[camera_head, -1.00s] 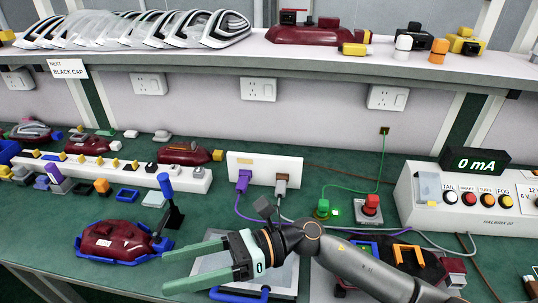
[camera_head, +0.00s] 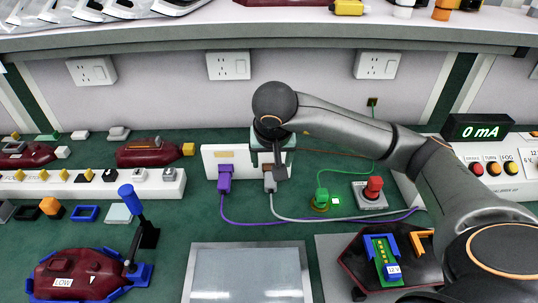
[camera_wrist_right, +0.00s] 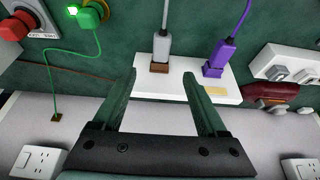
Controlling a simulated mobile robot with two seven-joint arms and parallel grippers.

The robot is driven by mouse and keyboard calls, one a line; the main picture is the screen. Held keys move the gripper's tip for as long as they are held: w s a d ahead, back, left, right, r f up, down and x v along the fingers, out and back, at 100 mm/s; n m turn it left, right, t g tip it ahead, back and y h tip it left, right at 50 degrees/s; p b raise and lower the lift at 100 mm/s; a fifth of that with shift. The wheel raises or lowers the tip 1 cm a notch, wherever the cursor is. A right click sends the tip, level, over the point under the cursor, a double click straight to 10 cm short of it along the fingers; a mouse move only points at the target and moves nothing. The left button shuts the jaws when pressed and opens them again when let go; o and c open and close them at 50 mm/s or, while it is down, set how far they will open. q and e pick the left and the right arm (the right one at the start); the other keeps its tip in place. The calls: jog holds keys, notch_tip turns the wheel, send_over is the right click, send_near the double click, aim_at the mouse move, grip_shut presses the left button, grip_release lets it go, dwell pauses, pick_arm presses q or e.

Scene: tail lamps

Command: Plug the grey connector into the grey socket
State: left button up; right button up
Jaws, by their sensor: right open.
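The grey connector (camera_head: 270,182) is at the right part of the white socket block (camera_head: 211,160), with its grey cable running down from it. In the right wrist view the grey connector (camera_wrist_right: 161,46) lines up with a brown-edged socket (camera_wrist_right: 160,68) on the block. I cannot tell how deep it sits. My right gripper (camera_head: 272,164) is over the block, close to the connector, and partly hides the block's right end. In the right wrist view my right gripper (camera_wrist_right: 159,75) is open, its fingertips apart with the connector beyond and between them. My left gripper is not in view.
A purple connector (camera_head: 224,181) is beside the grey one on the block. A green plug (camera_head: 321,198) and a red button (camera_head: 373,187) are to the right. A grey screen (camera_head: 250,270) lies in front. Wall outlets (camera_head: 228,66) are behind. Cables cross the green mat.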

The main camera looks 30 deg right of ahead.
aim_at(271, 177)
jog(key=x, duration=1)
jog(key=shift+b, duration=0.3)
grip_shut()
dwell(0.5)
